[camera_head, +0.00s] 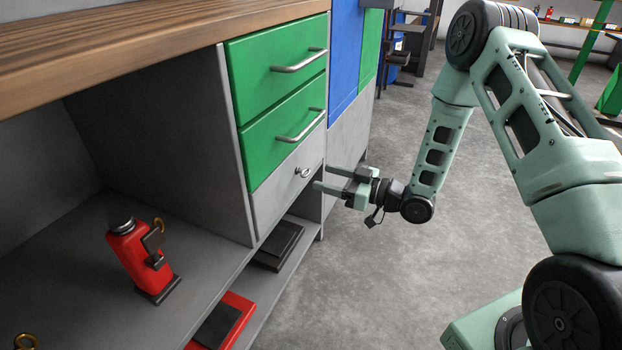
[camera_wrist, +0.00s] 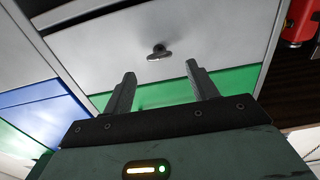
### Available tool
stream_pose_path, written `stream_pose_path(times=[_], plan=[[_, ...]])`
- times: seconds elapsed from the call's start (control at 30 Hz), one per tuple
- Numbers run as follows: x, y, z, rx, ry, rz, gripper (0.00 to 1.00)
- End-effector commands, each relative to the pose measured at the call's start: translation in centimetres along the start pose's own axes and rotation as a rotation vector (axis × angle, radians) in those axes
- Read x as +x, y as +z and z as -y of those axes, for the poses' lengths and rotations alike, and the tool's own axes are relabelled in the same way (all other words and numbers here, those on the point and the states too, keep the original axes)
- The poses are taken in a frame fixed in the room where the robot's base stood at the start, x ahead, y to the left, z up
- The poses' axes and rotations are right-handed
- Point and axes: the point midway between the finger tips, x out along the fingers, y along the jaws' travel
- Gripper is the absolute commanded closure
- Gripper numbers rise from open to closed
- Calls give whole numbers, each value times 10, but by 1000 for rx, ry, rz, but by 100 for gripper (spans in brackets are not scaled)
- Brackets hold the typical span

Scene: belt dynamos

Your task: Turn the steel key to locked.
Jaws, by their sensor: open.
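The steel key (camera_head: 303,172) sits in the front of the grey drawer (camera_head: 275,196), under two green drawers. In the wrist view the key (camera_wrist: 159,52) shows its flat bow lying nearly sideways across the picture. My gripper (camera_head: 327,178) is open and empty, its fingers pointing at the drawer front just right of the key. In the wrist view the key lies ahead of the gap between the fingertips (camera_wrist: 161,72) and neither finger touches it. I cannot make out any lock marking.
Two green drawers (camera_head: 277,68) with bar handles are above. A red jack-like tool (camera_head: 138,255) stands on the grey shelf at left. A dark flat case (camera_head: 279,247) and a red item (camera_head: 243,302) lie lower down.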

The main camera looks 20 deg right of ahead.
Motion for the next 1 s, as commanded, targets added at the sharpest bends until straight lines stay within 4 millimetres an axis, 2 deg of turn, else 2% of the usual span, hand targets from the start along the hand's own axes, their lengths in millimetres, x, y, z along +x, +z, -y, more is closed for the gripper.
stream_pose_path(times=[0.1,0.3,0.7,0.73,0.87,0.9,1.0], plan=[[22,2,0,-3,-3,-1,42],[46,1,0,-2,0,0,42],[53,0,0,0,1,1,42],[53,0,0,0,1,1,47],[52,0,0,0,1,1,84],[52,0,0,0,1,1,87],[52,0,0,-1,1,1,86]])
